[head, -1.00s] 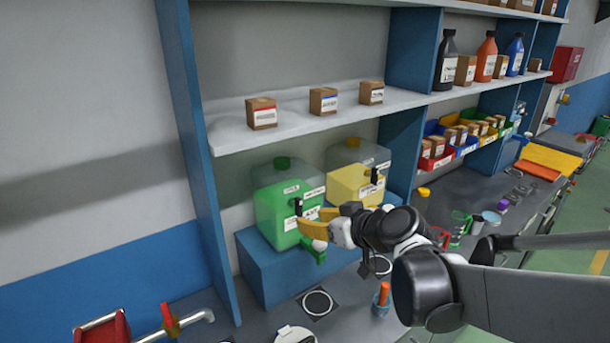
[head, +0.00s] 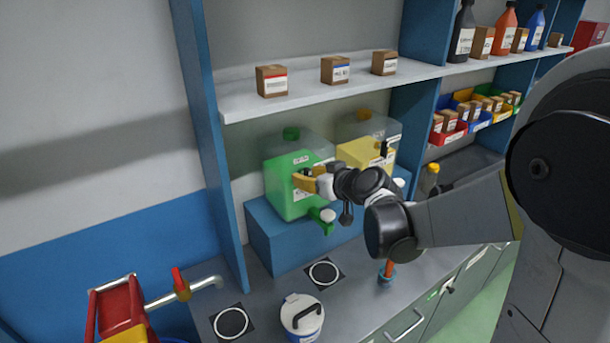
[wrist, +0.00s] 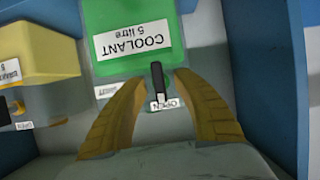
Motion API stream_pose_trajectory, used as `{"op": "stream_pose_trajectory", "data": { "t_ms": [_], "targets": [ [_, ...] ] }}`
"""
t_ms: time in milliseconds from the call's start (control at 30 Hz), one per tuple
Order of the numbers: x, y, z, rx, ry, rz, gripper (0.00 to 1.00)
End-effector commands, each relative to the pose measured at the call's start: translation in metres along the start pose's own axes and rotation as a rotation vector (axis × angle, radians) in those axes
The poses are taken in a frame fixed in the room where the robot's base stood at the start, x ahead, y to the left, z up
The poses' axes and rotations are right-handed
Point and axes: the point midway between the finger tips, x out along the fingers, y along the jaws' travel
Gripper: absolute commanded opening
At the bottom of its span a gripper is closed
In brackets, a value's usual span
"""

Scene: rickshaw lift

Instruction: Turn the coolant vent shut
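The green coolant jug (head: 280,185) stands on a blue block under the shelf. In the wrist view the jug (wrist: 125,15) appears upside down with its "COOLANT 5 litre" label. Its vent lever (wrist: 157,80) is a short black bar, running lengthwise in the picture with one end at a tag reading "OPEN". My gripper (wrist: 161,77) has its two yellow fingers apart, one on each side of the lever, with gaps showing. In the head view my gripper (head: 302,180) is at the jug's front and hides most of the lever. I cannot tell whether the fingertips touch the jug.
A yellow-filled jug (head: 362,153) with its own black lever stands right beside it. A green tap (head: 325,220) juts out below my gripper. The shelf (head: 315,97) with small boxes runs above. A blue upright panel (head: 213,140) stands at left. A white lidded pot (head: 300,318) stands in front.

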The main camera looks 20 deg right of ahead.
Motion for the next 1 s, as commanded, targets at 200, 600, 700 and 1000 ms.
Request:
{"op": "stream_pose_trajectory", "data": {
  "t_ms": [200, 600, 700, 1000],
  "targets": [
    [-0.0003, 0.0, -0.0001, 0.0, 0.0, 0.0, 0.24],
    [-0.0003, 0.0001, -0.0001, 0.004, 0.0, -0.001, 0.0],
    [-0.0002, 0.0004, 0.0, 0.018, 0.0, -0.007, 0.0],
    [0.0003, 0.002, 0.0011, 0.156, 0.001, -0.063, 0.0]
  ]
}}
